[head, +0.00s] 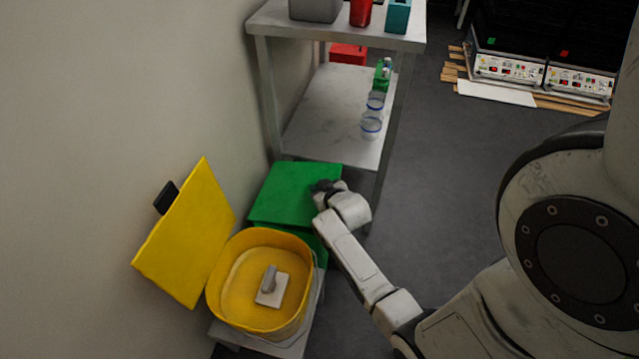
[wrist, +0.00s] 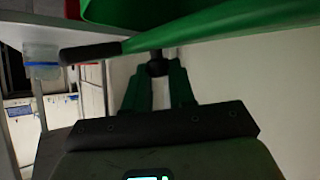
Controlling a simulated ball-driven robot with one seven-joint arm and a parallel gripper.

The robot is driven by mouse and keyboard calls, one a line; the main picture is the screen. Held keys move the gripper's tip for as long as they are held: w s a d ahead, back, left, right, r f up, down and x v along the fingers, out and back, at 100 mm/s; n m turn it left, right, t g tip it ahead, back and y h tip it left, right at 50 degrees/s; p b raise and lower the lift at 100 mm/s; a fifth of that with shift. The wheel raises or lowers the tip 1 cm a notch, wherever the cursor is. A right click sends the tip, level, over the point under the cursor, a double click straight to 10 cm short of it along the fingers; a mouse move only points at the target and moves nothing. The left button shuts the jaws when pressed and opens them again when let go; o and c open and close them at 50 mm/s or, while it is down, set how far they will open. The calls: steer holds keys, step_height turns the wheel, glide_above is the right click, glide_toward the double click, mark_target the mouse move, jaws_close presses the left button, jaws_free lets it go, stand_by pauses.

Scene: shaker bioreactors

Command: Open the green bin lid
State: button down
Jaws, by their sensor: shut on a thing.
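The green bin lid (head: 292,194) is in the head view against the wall, behind the yellow bin. It looks tilted up a little, with part of the green bin (head: 320,250) showing below it. My gripper (head: 327,186) is at the lid's right edge. In the wrist view the lid (wrist: 225,27) runs slantwise as a green slab with a black piece (wrist: 90,53) at its left end. My gripper (wrist: 157,66) is shut on the lid's edge region around a small dark part; the exact contact is too dark to tell. The bin's inside is hidden.
A yellow bin (head: 216,290) with its yellow lid (head: 190,235) standing open is beside the green bin, near my forearm. The wall is on the left; grey floor (head: 440,190) is clear on the right.

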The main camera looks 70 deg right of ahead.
mark_target(305, 193)
steer(key=w+a+r+n+g+p, duration=0.1)
steer(key=w+r+n+g+p, duration=0.2)
steer(key=w+r, duration=0.9)
steer(key=shift+w+n+g+p, duration=0.4)
steer(key=shift+w+g+p, duration=0.2)
steer(key=shift+g+p, duration=1.6)
steer(key=shift+g+b, duration=0.4)
steer(key=shift+b, duration=0.05)
